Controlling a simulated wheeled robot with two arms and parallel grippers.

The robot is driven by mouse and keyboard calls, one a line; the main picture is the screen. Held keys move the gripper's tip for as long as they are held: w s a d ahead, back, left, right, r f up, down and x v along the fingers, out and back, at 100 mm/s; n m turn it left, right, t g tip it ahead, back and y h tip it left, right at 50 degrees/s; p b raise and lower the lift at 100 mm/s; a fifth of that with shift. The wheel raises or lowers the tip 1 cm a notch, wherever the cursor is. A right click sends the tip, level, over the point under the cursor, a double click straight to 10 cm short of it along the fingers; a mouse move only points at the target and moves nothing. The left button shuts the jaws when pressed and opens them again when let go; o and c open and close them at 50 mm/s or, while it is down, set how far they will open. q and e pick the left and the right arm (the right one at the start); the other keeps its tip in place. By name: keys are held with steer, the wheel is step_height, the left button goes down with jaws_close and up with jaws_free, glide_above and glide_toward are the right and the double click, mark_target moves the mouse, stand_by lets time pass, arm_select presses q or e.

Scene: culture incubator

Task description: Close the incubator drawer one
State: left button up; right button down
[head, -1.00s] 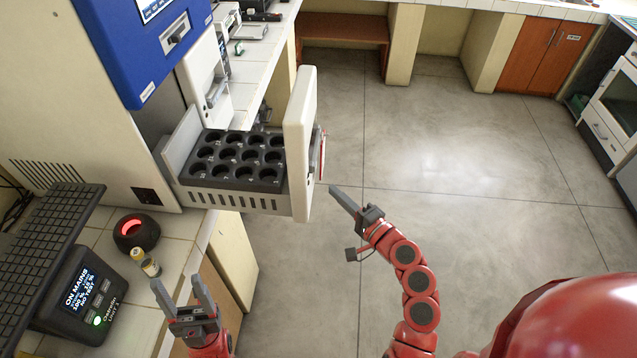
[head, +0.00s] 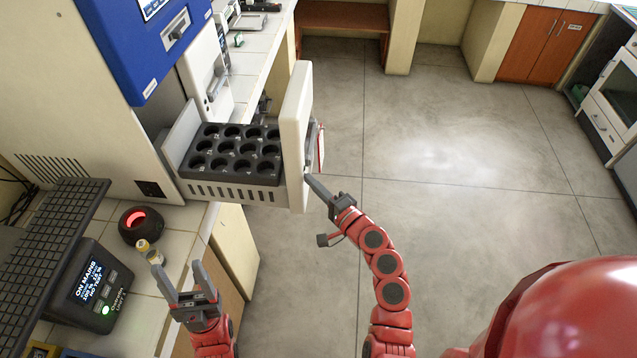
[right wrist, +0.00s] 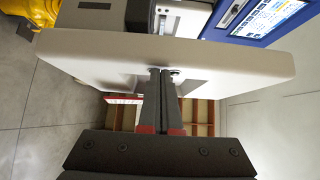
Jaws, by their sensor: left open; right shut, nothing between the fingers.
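The incubator drawer (head: 297,140) is pulled out to the right of the incubator (head: 70,110). It has a white front panel and a black rack (head: 232,150) with several empty round wells. My right gripper (head: 308,180) is shut and empty, its tips at the outer face of the drawer front near its lower edge. In the right wrist view, the shut fingers (right wrist: 161,75) point at the white drawer front (right wrist: 95,62); I cannot tell whether they touch it. My left gripper (head: 178,275) is open and empty over the counter at the lower left.
A keyboard (head: 45,250), a small display unit (head: 95,285), a round black device with a red glow (head: 141,226) and a small vial (head: 148,250) are on the counter near my left gripper. The floor (head: 450,230) to the right is clear.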

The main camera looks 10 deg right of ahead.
mark_target(250, 180)
steer(key=w+a, duration=0.1)
steer(key=a, duration=0.4)
steer(key=w+a+b, duration=0.1)
steer(key=w+a, duration=0.1)
steer(key=a, duration=0.3)
steer(key=w+a+b, duration=0.1)
steer(key=a, duration=0.4)
steer(key=shift+w+a+f, duration=0.2)
steer(key=shift+w+a, duration=0.05)
steer(key=shift+w, duration=0.1)
steer(key=w+a+b, duration=0.1)
steer(key=a, duration=0.4)
steer(key=w+a+b, duration=0.2)
steer(key=a, duration=0.4)
steer(key=w+a+b, duration=0.1)
steer(key=w+a, duration=0.1)
steer(key=a, duration=0.3)
steer(key=shift+w+a+r+b, duration=0.1)
steer(key=shift+w+a+b, duration=0.15)
steer(key=shift+b, duration=0.15)
steer(key=shift+w+a, duration=0.2)
steer(key=shift+a, duration=0.2)
steer(key=shift+r, duration=0.15)
steer(key=shift+a, duration=0.1)
